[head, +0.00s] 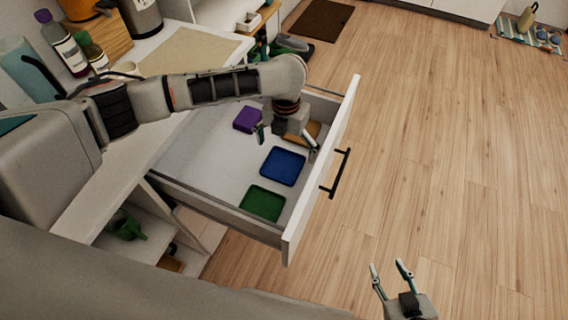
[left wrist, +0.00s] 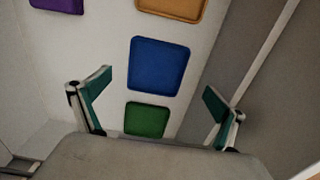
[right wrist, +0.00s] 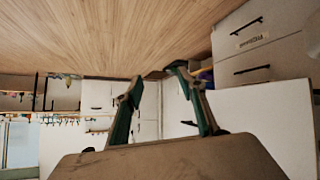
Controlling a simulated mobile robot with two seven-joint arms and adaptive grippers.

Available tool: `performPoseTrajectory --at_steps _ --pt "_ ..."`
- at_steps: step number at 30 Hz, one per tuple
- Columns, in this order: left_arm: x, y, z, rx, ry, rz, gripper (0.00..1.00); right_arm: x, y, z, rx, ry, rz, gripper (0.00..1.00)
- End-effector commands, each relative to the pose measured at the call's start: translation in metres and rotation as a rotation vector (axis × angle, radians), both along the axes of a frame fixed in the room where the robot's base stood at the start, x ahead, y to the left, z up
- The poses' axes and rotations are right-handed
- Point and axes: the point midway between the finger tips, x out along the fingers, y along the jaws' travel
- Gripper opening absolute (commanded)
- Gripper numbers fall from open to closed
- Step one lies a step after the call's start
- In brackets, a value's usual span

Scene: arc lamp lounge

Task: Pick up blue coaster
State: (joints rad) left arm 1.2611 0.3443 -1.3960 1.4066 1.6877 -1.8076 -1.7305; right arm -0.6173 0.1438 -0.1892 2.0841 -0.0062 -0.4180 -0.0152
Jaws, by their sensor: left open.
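The blue coaster (head: 282,166) is a flat square lying in the open white drawer (head: 215,205). It also shows in the left wrist view (left wrist: 159,65), between and beyond the fingertips. My left gripper (head: 286,139) is open and empty above the drawer, just behind the blue coaster in the head view and apart from it. It also shows in the left wrist view (left wrist: 158,95). My right gripper (head: 391,273) is open and empty over the floor at the lower right. It also shows in the right wrist view (right wrist: 154,82).
A green coaster (head: 262,203), a purple coaster (head: 248,119) and an orange coaster (head: 302,133) lie in the same drawer. The drawer front with its black handle (head: 336,173) stands to the right. Bottles (head: 62,43) stand on the white counter.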

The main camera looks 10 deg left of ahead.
Motion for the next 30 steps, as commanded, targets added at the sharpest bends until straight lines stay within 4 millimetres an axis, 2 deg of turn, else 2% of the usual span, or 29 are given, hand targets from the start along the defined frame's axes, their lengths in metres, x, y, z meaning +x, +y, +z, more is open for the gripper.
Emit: performPoseTrajectory --at_steps 1,5,10,13,21,22,26,27,30 --pt "-0.001 0.000 -0.008 0.000 0.005 0.000 0.97 0.000 0.001 0.000 0.003 -0.001 0.001 0.40" --pt "0.000 0.002 -0.017 0.002 0.004 0.001 0.97 0.004 0.002 0.002 0.005 -0.011 0.002 0.40" --pt "0.003 0.005 -0.044 0.001 0.010 0.002 0.97 0.005 0.004 -0.005 0.008 -0.010 0.008 0.40" --pt "0.003 0.005 -0.057 0.002 0.009 0.000 0.97 0.011 0.006 0.000 0.011 -0.025 0.014 0.40" --pt "0.006 0.005 -0.057 0.001 -0.001 0.001 0.97 0.017 0.009 0.011 0.015 -0.046 0.021 0.40" --pt "0.006 0.005 -0.057 0.001 -0.001 0.001 0.95 0.017 0.009 0.011 0.015 -0.045 0.022 0.40" --pt "0.005 0.005 -0.058 0.001 0.000 0.001 0.61 0.014 0.009 0.008 0.015 -0.038 0.020 0.40" --pt "0.005 0.005 -0.058 0.001 0.000 0.001 0.56 0.014 0.009 0.007 0.015 -0.036 0.019 0.40" --pt "0.005 0.005 -0.058 0.001 0.000 0.001 0.56 0.013 0.009 0.006 0.016 -0.033 0.018 0.40"
